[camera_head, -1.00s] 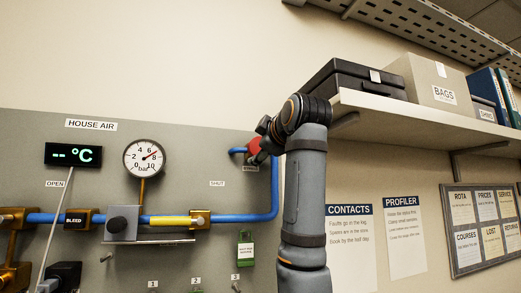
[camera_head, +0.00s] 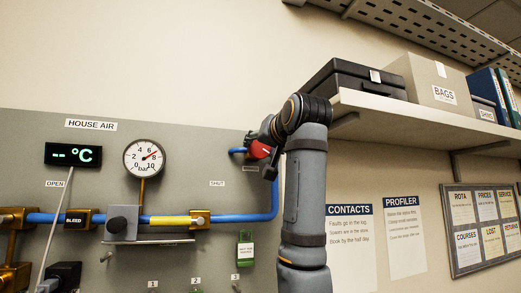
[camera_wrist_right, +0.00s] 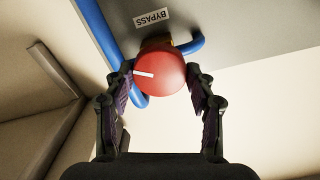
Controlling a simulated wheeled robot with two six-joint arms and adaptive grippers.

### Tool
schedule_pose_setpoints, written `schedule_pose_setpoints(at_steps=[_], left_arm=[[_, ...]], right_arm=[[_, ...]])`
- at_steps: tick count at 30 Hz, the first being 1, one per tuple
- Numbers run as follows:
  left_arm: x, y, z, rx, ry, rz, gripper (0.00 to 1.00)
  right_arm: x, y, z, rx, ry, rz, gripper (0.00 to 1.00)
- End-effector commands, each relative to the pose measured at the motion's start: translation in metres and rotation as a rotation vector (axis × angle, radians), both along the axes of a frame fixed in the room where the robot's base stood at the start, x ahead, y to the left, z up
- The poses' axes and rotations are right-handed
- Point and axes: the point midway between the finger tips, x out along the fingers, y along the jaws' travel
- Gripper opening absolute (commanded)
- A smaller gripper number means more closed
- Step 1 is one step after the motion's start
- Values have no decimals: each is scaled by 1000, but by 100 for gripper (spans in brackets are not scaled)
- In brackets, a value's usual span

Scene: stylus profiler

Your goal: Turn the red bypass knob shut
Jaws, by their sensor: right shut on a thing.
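The red bypass knob (camera_head: 260,150) sits at the upper right of the grey panel, on the blue pipe. It also shows in the right wrist view (camera_wrist_right: 166,76), round, with a white line on its face that lies nearly across the picture, to the left of centre. My right gripper (camera_head: 267,154) is shut on the knob; in the wrist view its fingers (camera_wrist_right: 161,80) press on the knob's left and right sides. In the head view, one finger is above the knob and one below. My left gripper is not in view.
A BYPASS label (camera_wrist_right: 152,18) is beside the knob. A shelf (camera_head: 430,117) with a black case (camera_head: 345,84) and a BAGS box (camera_head: 428,82) juts out to the right of my arm. A pressure gauge (camera_head: 144,158) and a green tag (camera_head: 245,253) are on the panel.

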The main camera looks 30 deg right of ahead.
Motion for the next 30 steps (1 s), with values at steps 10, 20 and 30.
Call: schedule_pose_setpoints(at_steps=[10,20,30], left_arm=[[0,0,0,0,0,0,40],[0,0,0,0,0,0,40],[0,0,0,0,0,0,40]], right_arm=[[0,1,0,-345,83,1,5],[0,1,-1,-1250,301,1,5],[0,1,-2,-2034,489,2,5]])
